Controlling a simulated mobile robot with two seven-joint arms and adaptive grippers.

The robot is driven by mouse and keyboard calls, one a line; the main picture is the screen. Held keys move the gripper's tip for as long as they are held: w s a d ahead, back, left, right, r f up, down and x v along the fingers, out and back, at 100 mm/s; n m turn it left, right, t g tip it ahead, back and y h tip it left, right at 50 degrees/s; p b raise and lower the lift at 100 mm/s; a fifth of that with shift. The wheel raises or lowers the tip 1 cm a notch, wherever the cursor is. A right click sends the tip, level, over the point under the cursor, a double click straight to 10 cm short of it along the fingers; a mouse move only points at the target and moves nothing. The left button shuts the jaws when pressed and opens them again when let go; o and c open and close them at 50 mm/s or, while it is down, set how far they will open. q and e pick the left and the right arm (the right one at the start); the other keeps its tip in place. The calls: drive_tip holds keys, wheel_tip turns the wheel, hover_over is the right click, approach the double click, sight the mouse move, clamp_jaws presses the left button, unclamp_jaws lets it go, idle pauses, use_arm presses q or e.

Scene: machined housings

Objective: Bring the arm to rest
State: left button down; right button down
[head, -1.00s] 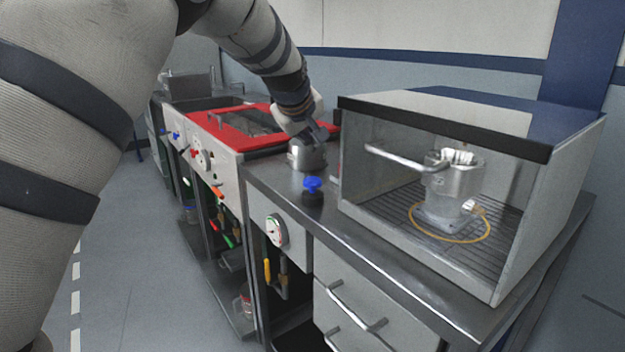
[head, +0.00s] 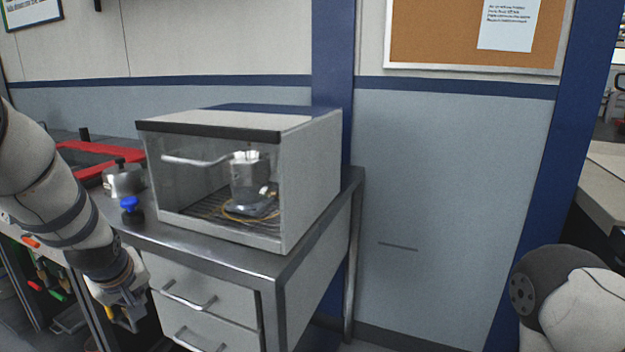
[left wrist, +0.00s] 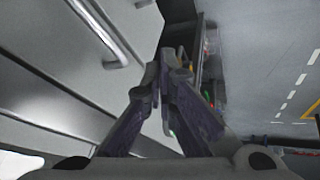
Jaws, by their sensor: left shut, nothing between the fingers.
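My left arm (head: 62,200) comes in from the left in the head view and hangs downward in front of the bench. My left gripper (head: 130,318) is low, beside the bench's drawer front, and holds nothing. In the left wrist view the fingers of this gripper (left wrist: 168,62) are together, with the drawer front to their left and the floor to their right. Part of my right arm (head: 575,300) shows at the lower right of the head view; its gripper is out of view.
The steel bench (head: 235,262) carries a clear-fronted cabinet (head: 318,175) with a metal housing (head: 250,180) inside. A blue knob (head: 129,203), a small metal housing (head: 122,180) and a red-framed unit (head: 85,165) stand to its left. Drawer handles (head: 188,298) stick out near my left gripper.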

use_arm(q)
drive_tip(key=s+d+f+m+g+h, duration=0.1)
drive_tip(key=s+d+f+m+g, duration=0.15)
drive_tip(key=s+f, duration=0.7)
drive_tip(key=s+d+f+m+g, duration=0.1)
drive_tip(key=s+d+f+m, duration=0.15)
drive_tip(key=s+f, duration=0.65)
drive_tip(key=s+d+f+m+g, duration=0.1)
drive_tip(key=s+d+m+g, duration=0.1)
drive_tip(key=s, duration=1)
drive_tip(key=s+d+m+g+h, duration=0.1)
drive_tip(key=s+d, duration=0.3)
drive_tip(key=s, duration=0.9)
drive_tip(key=shift+d+f+m+g, duration=0.35)
drive_tip(key=shift+f+m, duration=0.05)
drive_tip(key=shift+m, duration=0.1)
